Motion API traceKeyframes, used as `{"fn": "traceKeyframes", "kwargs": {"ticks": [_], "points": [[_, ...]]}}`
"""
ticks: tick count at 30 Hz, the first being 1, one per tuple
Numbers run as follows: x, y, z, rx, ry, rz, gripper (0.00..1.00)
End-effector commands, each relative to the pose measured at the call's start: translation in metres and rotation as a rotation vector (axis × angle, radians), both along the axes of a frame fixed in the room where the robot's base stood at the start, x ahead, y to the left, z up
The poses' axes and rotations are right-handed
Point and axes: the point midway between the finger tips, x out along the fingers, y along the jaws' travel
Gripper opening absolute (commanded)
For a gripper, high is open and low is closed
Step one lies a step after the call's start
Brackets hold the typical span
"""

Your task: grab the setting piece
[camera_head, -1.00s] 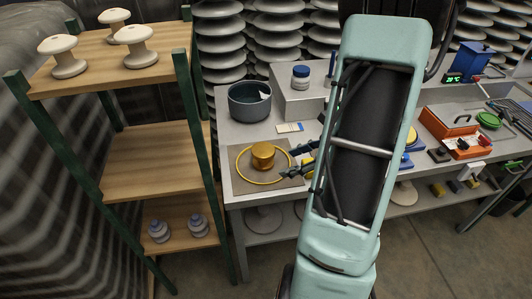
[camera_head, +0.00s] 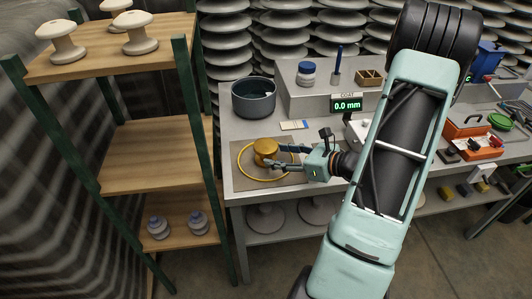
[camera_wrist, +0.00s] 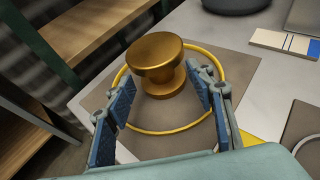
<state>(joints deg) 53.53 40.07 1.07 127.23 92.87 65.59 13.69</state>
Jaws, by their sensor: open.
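The setting piece appears to be the gold, spool-shaped piece (camera_head: 264,147) standing upright on a grey-brown mat (camera_head: 244,184) inside a thin yellow ring (camera_head: 243,172). In the wrist view the gold piece (camera_wrist: 154,54) has a wide round top, a narrower waist and a flared base. My gripper (camera_head: 282,157) comes in from the right, low over the mat. In the wrist view my gripper (camera_wrist: 165,88) is open, its blue-padded fingers on either side of the near part of the piece. I see gaps between the pads and the piece, and no clear contact.
A dark bowl (camera_head: 254,104) and a small colour-striped card (camera_head: 294,125) lie behind the mat. A raised grey box (camera_head: 300,98) with a jar (camera_head: 306,72) and a "0.0 mm" display (camera_head: 346,105) stands further back. A wooden shelf (camera_head: 140,160) stands to the left.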

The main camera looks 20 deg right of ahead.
Motion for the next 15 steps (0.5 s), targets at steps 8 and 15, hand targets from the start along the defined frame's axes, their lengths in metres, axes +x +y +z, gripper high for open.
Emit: {"fn": "traceKeyframes", "kwargs": {"ticks": [8, 15], "points": [[0.030, 0.018, -0.015, 0.001, 0.001, 0.003, 0.49], [0.033, 0.018, -0.016, 0.000, 0.001, 0.001, 0.49]]}}
